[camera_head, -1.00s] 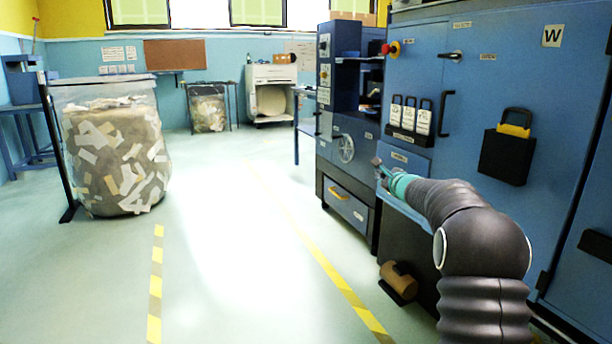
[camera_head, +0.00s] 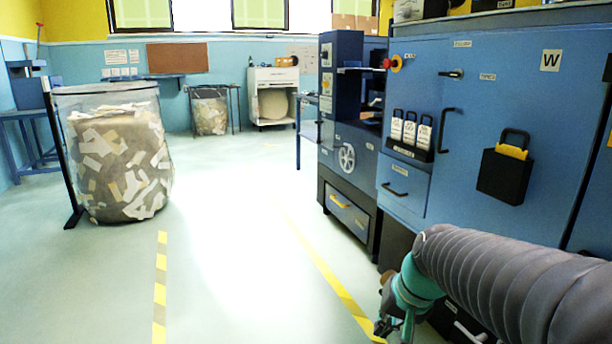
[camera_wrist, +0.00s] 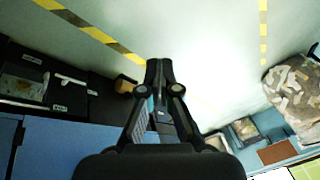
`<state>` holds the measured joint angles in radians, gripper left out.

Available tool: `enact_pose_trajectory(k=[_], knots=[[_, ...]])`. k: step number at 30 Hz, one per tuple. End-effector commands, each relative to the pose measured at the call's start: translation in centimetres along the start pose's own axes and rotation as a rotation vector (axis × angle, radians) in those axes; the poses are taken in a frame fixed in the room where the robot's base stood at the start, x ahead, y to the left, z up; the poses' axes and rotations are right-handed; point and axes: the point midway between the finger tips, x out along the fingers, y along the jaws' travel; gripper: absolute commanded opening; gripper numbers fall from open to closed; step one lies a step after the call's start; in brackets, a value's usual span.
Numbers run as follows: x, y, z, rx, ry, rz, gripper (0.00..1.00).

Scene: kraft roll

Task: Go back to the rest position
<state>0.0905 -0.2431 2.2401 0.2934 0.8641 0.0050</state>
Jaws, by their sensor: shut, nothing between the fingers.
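My gripper (camera_head: 386,322) is low at the bottom right of the head view, in front of the blue machine's lower part. Its fingers are small and partly cut off by the frame there. In the wrist view my gripper (camera_wrist: 159,66) points away with its fingertips together and nothing between them. Beyond the fingertips is pale floor.
The blue machine (camera_head: 480,110) with a drawer (camera_head: 403,187) stands close on the right. A clear bag of paper scraps (camera_head: 118,160) stands at left. Yellow striped tape (camera_head: 325,260) marks the floor. The floor in the middle (camera_head: 225,230) is clear.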

Motion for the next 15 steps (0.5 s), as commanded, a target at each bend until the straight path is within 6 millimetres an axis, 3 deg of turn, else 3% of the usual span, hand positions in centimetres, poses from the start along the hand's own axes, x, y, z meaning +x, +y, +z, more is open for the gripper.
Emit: enact_pose_trajectory(k=[3, 6, 10, 15], knots=[[-2.5, 1.9, 4.1, -0.113, -0.001, 0.094, 0.0], [-4.2, 3.2, 6.8, -0.186, 0.013, 0.157, 0.0], [-6.3, 4.1, 9.2, -0.252, 0.06, 0.2, 0.0], [-9.1, 3.4, 10.5, -0.282, 0.142, 0.185, 0.0]])
